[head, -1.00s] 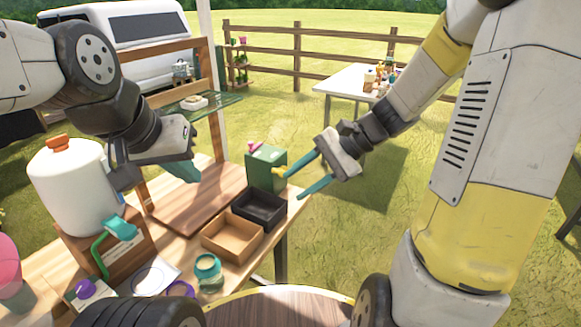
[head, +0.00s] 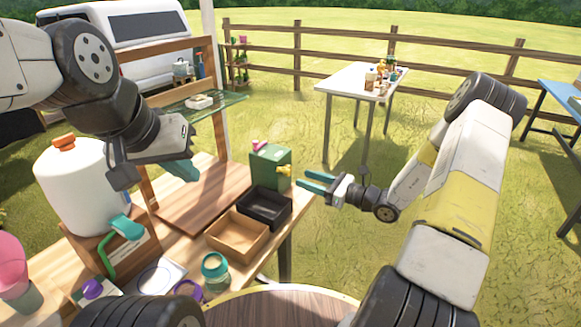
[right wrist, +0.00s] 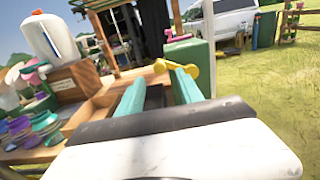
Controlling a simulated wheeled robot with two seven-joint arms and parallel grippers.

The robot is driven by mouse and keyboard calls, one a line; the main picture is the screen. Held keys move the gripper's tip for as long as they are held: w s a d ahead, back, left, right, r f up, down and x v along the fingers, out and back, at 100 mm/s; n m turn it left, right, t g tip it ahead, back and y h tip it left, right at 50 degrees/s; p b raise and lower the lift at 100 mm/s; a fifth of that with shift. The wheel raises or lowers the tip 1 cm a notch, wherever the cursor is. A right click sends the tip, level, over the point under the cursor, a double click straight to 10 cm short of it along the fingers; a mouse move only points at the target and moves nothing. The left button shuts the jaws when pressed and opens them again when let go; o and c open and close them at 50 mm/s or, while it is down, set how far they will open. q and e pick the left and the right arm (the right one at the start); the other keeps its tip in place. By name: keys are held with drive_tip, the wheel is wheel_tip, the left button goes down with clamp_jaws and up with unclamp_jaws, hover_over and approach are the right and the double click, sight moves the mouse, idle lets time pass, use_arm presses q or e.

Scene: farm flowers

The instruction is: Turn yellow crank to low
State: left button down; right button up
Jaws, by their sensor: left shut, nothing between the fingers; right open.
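The yellow crank (head: 284,170) is on the right side of a green box (head: 269,167) at the table's far right corner. It also shows in the right wrist view (right wrist: 189,70), just beyond the fingertips. A pink part (head: 259,145) sits on top of the green box. My right gripper (head: 302,179) is open and empty, level with the crank and just right of it; in the wrist view its teal fingers point toward the crank. I cannot tell whether they touch it. My left gripper (head: 190,172) is shut and empty above the brown board.
A black tray (head: 265,219) and a tan tray (head: 213,242) stand in front of the green box. A white dispenser (head: 70,185), a jar (head: 214,277) and the brown board (head: 180,222) share the wooden table. Open grass lies right of the table.

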sight(290, 173)
drive_tip(key=x, duration=0.5)
clamp_jaws()
idle(1.4)
